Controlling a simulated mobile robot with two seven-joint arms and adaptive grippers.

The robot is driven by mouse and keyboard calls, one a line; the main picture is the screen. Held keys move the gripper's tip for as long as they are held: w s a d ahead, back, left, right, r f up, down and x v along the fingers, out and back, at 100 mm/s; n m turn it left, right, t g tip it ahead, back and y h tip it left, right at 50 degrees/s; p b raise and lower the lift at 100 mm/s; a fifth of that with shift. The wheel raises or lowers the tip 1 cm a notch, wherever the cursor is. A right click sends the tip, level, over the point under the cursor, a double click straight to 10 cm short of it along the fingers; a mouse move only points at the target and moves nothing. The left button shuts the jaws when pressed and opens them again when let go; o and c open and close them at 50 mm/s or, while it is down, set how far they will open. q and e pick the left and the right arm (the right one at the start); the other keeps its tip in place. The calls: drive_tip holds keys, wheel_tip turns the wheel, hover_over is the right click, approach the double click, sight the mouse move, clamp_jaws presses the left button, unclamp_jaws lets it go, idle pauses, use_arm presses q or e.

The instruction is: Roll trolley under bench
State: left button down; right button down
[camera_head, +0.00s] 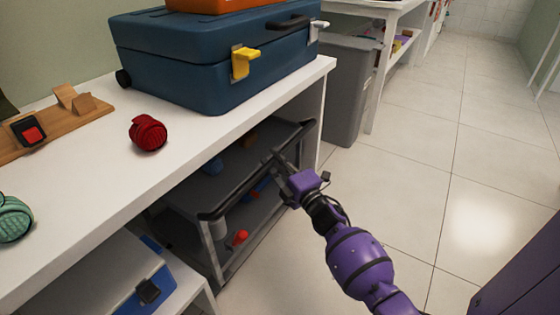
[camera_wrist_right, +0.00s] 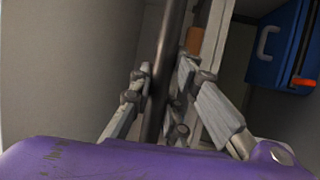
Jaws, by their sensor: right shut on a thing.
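A dark grey trolley (camera_head: 216,262) with a black push handle (camera_head: 246,180) stands mostly under the white bench (camera_head: 215,125). Its handle end sticks out past the bench's front edge. My right gripper (camera_head: 280,163) is shut on the handle near its middle. In the right wrist view the dark handle bar (camera_wrist_right: 168,60) runs between the two fingers of the right gripper (camera_wrist_right: 160,92). The far part of the trolley is hidden under the bench top. My left gripper is not in view.
A blue toolbox (camera_head: 190,60), a red roll (camera_head: 148,133) and a green roll (camera_head: 14,220) sit on the bench. A blue-white case (camera_head: 110,280) lies on a low shelf at lower left. A grey bin (camera_head: 350,95) stands beyond the bench.

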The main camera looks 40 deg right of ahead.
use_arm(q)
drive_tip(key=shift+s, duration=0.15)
use_arm(e)
drive_tip(key=shift+w+a+r, duration=0.1)
drive_tip(key=shift+r, duration=0.05)
drive_tip(key=c, duration=1.8)
unclamp_jaws()
drive_tip(key=shift+w+a, duration=0.1)
drive_tip(key=shift+w, duration=0.05)
drive_tip(key=shift+o, duration=0.8)
drive_tip(key=shift+s+f, duration=0.2)
drive_tip(key=shift+s, duration=0.05)
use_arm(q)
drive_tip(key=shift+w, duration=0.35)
use_arm(e)
drive_tip(key=s+f, duration=0.2)
drive_tip(key=s, duration=0.9)
drive_tip(key=shift+s, duration=0.2)
